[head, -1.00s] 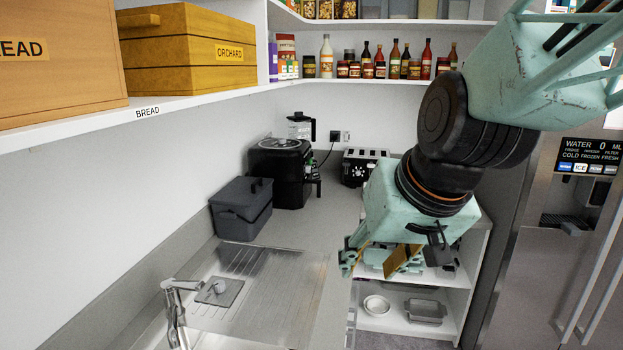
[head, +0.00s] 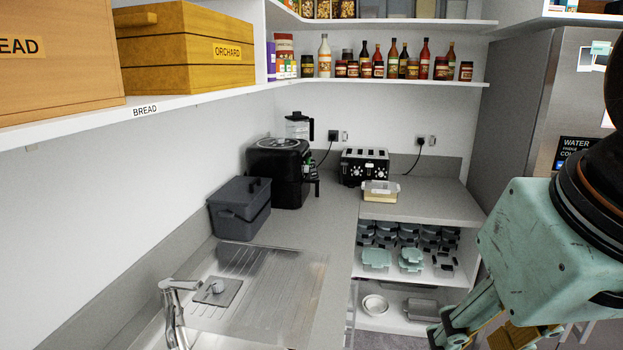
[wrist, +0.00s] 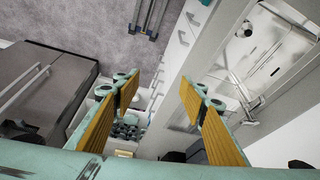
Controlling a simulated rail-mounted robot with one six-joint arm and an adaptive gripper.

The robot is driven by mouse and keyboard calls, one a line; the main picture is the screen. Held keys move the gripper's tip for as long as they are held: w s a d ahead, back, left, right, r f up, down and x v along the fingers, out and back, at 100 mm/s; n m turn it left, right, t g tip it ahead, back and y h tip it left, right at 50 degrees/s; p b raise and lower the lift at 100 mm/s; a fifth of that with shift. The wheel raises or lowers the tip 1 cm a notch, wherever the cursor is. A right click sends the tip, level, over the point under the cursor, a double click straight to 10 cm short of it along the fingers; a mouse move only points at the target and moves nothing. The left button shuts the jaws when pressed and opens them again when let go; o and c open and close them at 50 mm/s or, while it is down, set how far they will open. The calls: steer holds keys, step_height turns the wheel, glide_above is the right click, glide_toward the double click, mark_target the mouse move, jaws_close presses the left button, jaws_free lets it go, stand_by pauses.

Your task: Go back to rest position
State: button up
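My gripper (wrist: 160,110) shows in the wrist view with its two yellow-padded fingers spread wide apart and nothing between them. In the head view my gripper (head: 478,335) is at the lower right, partly cut off by the bottom edge, in front of the open shelves and the fridge.
A sink with a tap (head: 176,305) and a grey bin (head: 240,208) are at the left. Open shelves (head: 410,265) hold containers. The counter between is clear.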

steer(key=shift+s+d, duration=0.25)
steer(key=shift+s, duration=0.45)
steer(key=shift+s+d, duration=0.25)
steer(key=shift+s, duration=0.4)
steer(key=shift+s+d, duration=0.25)
steer(key=shift+s, duration=0.45)
steer(key=shift+f, duration=0.2)
